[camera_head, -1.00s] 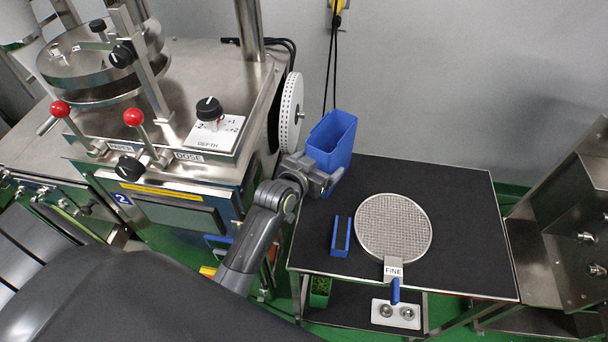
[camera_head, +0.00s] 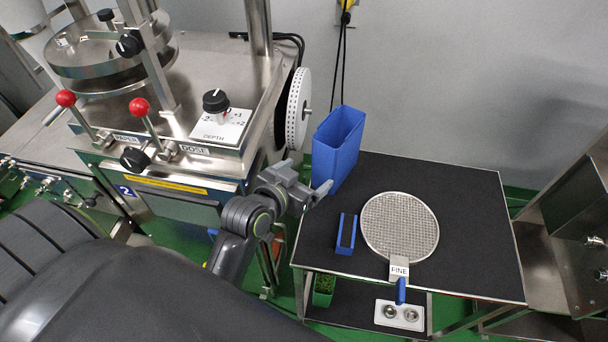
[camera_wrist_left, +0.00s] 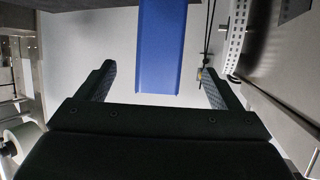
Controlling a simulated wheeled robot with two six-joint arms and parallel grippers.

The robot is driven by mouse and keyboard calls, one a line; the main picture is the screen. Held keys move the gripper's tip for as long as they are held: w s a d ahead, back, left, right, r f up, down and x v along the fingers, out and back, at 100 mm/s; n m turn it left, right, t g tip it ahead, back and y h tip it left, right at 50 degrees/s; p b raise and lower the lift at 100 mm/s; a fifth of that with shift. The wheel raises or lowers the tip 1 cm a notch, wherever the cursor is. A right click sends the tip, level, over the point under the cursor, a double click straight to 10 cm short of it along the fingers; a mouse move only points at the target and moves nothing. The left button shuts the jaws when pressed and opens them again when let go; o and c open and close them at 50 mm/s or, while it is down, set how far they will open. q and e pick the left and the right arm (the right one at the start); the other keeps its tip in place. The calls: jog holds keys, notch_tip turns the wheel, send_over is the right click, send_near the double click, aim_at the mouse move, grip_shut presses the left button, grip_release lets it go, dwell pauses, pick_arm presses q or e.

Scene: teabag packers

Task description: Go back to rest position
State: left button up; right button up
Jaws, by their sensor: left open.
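My left gripper (camera_head: 309,180) is open and empty, just left of the table's back left corner. In the head view its fingers point toward a tall blue bin (camera_head: 335,152) that stands upright at that corner, and a gap shows between them. In the left wrist view the blue bin (camera_wrist_left: 162,45) shows beyond and between the spread fingers of the left gripper (camera_wrist_left: 157,84), with nothing held. My right gripper is not in either view.
The black table (camera_head: 465,215) holds a round FINE sieve (camera_head: 400,225) and a small blue holder (camera_head: 346,233). Left of my gripper stands a steel machine with a DEPTH knob (camera_head: 216,102), red-ball levers (camera_head: 139,107) and a white perforated wheel (camera_head: 297,108).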

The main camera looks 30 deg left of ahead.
pick_arm(q)
jog(key=s+a+f+n+g+y, duration=0.1)
jog(key=s+a+f+g, duration=0.2)
jog(key=s, duration=0.4)
jog(key=s+a+f+g+y, duration=0.1)
jog(key=s+a+f+g, duration=0.2)
jog(key=s, duration=0.5)
jog(key=s+a+f+n+g+y, duration=0.1)
jog(key=s+a+f+g, duration=0.15)
jog(key=s, duration=0.45)
notch_tip(320, 180, down, 26)
jog(key=s+a+f+g+b, duration=0.1)
jog(key=a+g, duration=0.1)
jog(key=g, duration=0.1)
jog(key=s+d+f+b, duration=0.1)
jog(key=s+f, duration=1.4)
jog(key=f, duration=0.1)
jog(key=shift+d+g+h, duration=0.3)
jog(key=shift+d+g, duration=0.05)
